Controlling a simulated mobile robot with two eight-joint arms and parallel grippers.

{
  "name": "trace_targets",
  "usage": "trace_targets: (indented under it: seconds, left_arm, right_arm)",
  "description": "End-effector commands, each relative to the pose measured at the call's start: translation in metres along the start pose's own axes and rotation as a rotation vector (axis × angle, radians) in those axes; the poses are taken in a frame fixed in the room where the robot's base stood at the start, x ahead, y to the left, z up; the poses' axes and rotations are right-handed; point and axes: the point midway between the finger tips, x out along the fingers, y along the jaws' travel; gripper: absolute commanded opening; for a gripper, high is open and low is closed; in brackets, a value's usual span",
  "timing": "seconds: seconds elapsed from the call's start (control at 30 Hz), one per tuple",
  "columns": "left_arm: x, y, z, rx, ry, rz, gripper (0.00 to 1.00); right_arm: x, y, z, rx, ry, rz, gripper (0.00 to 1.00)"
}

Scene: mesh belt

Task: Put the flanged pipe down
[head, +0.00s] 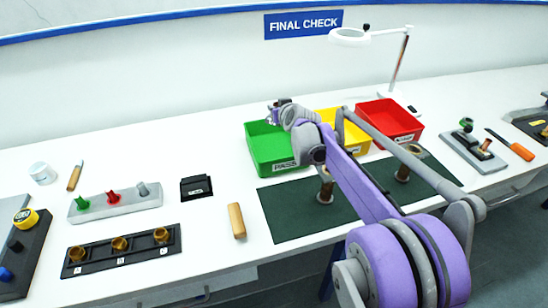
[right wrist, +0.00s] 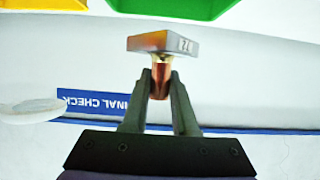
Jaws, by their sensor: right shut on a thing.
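The flanged pipe (right wrist: 160,45) shows in the right wrist view as a copper-coloured tube with a square grey flange that bears a small dark marking. My right gripper (right wrist: 160,85) is shut on the tube, with one finger on each side and the flange beyond the fingertips. In the head view my right gripper (head: 274,112) is above the back of the green bin (head: 262,155), and the pipe in it is too small to make out well. The green bin's edge also shows in the right wrist view (right wrist: 185,8), apart from the pipe. My left gripper is out of view.
Yellow (head: 356,146) and red (head: 402,128) bins stand right of the green one. Brown flanged parts (head: 326,190) stand on a dark green mat (head: 285,215) in front. A magnifier lamp (head: 350,37) stands behind.

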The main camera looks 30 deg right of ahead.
Motion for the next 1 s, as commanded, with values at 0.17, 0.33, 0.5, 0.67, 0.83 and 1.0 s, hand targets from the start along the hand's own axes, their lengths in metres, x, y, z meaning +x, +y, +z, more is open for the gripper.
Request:
trace_targets:
  seconds: [0.17,0.33,0.5,0.67,0.83,1.0]
  left_arm:
    - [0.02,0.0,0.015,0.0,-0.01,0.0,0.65]
    - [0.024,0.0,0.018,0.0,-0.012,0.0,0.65]
    - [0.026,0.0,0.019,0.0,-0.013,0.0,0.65]
    - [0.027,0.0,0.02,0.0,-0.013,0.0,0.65]
    - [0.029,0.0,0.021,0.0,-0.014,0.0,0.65]
    - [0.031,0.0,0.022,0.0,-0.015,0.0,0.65]
  right_arm:
    - [0.009,0.001,0.029,-0.001,0.0,0.0,0.0]
    - [0.018,0.0,0.051,-0.001,0.001,-0.001,0.0]
    - [0.029,0.0,0.077,0.0,0.002,0.0,0.0]
    - [0.034,0.0,0.087,0.001,0.002,0.0,0.0]
    - [0.041,0.0,0.106,0.0,0.002,0.0,0.0]
    - [0.047,0.001,0.121,0.0,0.002,0.0,0.0]
